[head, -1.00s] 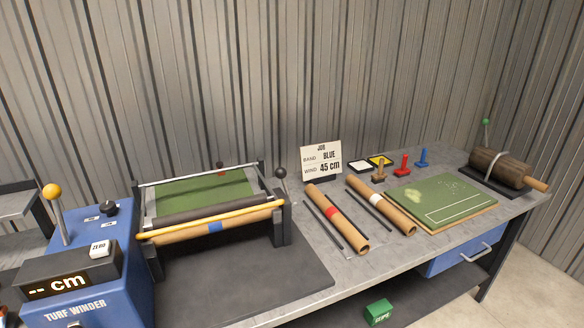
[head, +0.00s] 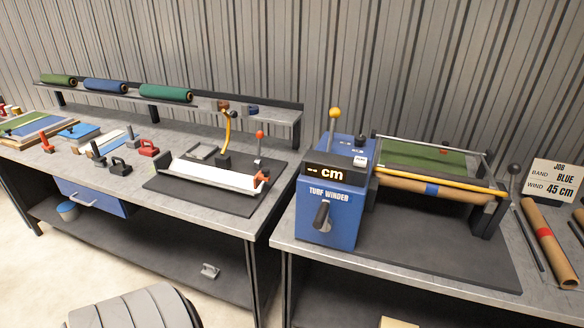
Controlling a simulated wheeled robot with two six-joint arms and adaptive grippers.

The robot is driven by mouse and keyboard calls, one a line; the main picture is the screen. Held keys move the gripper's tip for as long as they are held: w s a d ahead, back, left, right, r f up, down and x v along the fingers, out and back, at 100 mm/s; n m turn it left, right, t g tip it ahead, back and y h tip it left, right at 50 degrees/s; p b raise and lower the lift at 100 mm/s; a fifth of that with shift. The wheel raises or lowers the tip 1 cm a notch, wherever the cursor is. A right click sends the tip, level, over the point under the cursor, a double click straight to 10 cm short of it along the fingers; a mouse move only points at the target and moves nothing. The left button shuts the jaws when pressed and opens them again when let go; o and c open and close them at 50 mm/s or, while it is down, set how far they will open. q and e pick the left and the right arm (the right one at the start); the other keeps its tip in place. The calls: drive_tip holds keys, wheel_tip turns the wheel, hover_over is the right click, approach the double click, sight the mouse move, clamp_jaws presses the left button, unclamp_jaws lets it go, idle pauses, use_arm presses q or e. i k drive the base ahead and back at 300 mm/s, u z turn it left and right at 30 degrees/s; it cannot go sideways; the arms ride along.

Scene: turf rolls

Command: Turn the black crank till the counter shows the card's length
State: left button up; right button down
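The blue turf winder (head: 328,215) stands on the left end of the right-hand bench. A black crank (head: 321,215) is on its front face. The counter (head: 325,173) on top reads "-- cm". The job card (head: 553,181) at the right edge reads band BLUE, wind 45 cm. Beside the winder, a cardboard tube with a blue band (head: 431,189) lies in the roller frame, with green turf (head: 425,156) behind it. Neither of my grippers is in view.
A narrow gap separates the benches. A tube with a red band (head: 545,232) lies right of the roller frame. A ribbed grey round object (head: 135,308) shows at the bottom.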

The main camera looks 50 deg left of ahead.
sight(322, 221)
drive_tip(key=u, duration=1.05)
drive_tip(key=i, duration=0.4)
drive_tip(key=u, duration=0.45)
